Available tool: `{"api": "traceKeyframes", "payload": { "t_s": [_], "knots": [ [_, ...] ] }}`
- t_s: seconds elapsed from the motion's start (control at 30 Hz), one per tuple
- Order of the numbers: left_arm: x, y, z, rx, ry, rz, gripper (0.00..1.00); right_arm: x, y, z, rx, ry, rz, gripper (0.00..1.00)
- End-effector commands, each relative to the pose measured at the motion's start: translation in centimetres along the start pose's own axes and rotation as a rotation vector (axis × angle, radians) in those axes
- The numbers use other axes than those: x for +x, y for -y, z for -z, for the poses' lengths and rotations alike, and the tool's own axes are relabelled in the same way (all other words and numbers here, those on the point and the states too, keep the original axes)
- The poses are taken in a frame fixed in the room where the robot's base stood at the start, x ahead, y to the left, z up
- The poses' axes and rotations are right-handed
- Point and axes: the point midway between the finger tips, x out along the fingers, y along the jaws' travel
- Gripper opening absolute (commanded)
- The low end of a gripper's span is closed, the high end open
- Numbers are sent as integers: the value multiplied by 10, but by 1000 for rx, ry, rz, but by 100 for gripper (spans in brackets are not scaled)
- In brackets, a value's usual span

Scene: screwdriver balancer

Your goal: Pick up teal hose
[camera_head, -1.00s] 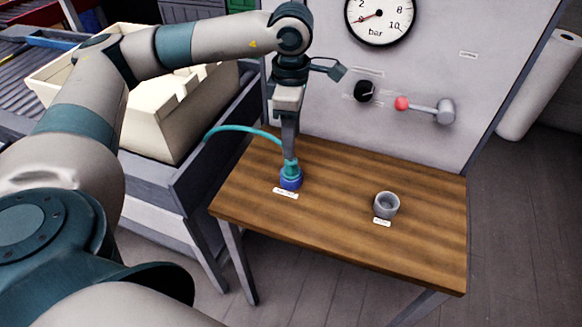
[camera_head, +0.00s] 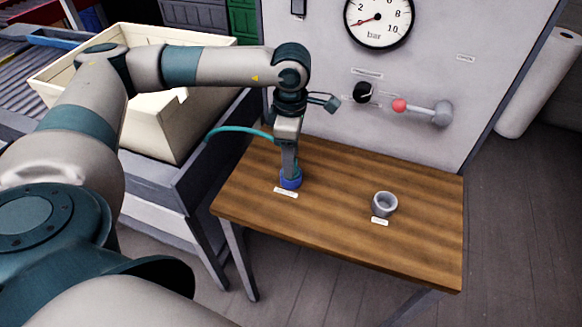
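The teal hose (camera_head: 238,129) arches in from the left, and its end is hidden behind my gripper. A blue holder (camera_head: 290,179) stands upright near the table's back left, with a white label in front of it. My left gripper (camera_head: 290,165) points straight down at the hose end, just above the blue holder. Its fingers show as one narrow shape, so I cannot tell whether they are shut on the hose. My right gripper is not in view.
A grey cup-like holder (camera_head: 384,204) stands on the right of the wooden table (camera_head: 330,220). A panel behind has a gauge (camera_head: 378,20), a black knob (camera_head: 363,92) and a red-tipped lever (camera_head: 425,110). A cream crate (camera_head: 150,135) stands left.

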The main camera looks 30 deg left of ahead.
Motion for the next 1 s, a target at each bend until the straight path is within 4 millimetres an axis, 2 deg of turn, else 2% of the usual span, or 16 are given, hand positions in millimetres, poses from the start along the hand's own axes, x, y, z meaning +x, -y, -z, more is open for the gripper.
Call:
{"api": "traceKeyframes", "payload": {
  "t_s": [0.03, 0.23, 0.73, 0.9, 0.93, 1.0],
  "knots": [
    [4, 1, 1, 0, -3, 4, 46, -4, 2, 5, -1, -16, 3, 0],
    [24, 1, 0, 0, -1, 1, 46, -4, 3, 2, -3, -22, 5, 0],
    [26, 0, 0, 0, 0, 0, 46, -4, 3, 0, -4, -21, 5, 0],
    [26, 0, 0, 0, 0, 0, 6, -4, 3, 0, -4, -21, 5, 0],
    [26, 0, 0, 0, 0, 0, 1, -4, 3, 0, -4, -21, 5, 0],
    [26, 0, 0, 0, 0, 0, 1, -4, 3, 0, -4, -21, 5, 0]
  ]
}}
